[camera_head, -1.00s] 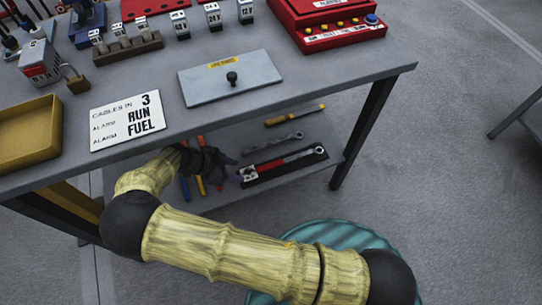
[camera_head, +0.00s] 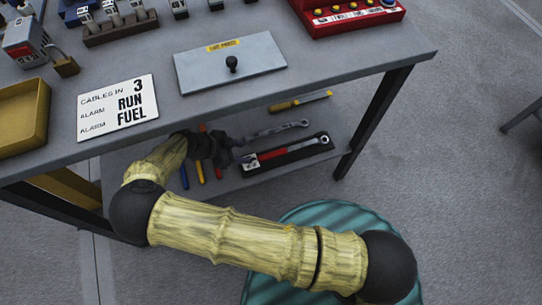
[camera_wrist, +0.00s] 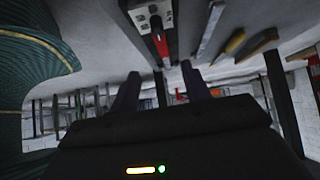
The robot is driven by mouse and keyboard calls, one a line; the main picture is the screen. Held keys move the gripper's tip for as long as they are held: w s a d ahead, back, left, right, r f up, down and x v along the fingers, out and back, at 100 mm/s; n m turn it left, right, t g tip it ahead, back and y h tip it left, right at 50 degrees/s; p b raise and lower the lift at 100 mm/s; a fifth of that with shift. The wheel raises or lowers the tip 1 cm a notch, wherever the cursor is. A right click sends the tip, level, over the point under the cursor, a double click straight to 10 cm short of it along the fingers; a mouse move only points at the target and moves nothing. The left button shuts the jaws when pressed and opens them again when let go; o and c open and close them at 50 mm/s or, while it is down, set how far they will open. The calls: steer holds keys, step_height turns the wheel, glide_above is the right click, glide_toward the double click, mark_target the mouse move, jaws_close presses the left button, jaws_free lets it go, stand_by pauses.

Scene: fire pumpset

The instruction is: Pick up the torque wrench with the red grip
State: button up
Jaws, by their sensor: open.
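The torque wrench with the red grip (camera_head: 273,155) lies on a black tray (camera_head: 300,154) on the lower shelf. Its silver ratchet head points right, and a pale block sits by its left end. My gripper (camera_head: 232,150) is just left of the wrench, under the tabletop, with its fingers apart. In the wrist view the red grip (camera_wrist: 160,45) appears beyond the gap between the open fingers (camera_wrist: 160,84), with nothing held between them. I cannot tell the exact distance to the grip.
A grey spanner (camera_head: 275,131) and a yellow-handled tool (camera_head: 300,101) lie behind the wrench. Blue, yellow and red-handled tools (camera_head: 200,172) lie near my wrist. The tabletop (camera_head: 330,80) overhangs the shelf. A table leg (camera_head: 375,120) stands at right. A teal ribbed object (camera_head: 340,218) is below my arm.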

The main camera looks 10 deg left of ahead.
mark_target(269, 155)
steer(key=b+x, duration=0.2)
steer(key=x, duration=0.6)
steer(key=shift+w+d+f, duration=0.1)
steer(key=shift+d+f, duration=0.1)
steer(key=shift+f, duration=0.1)
steer(key=shift+w+d, duration=0.1)
steer(key=shift+b+x, duration=1.4)
steer(key=shift+x, duration=1.25)
steer(key=shift+r, duration=0.1)
steer(key=shift+d, duration=0.1)
jaws_close()
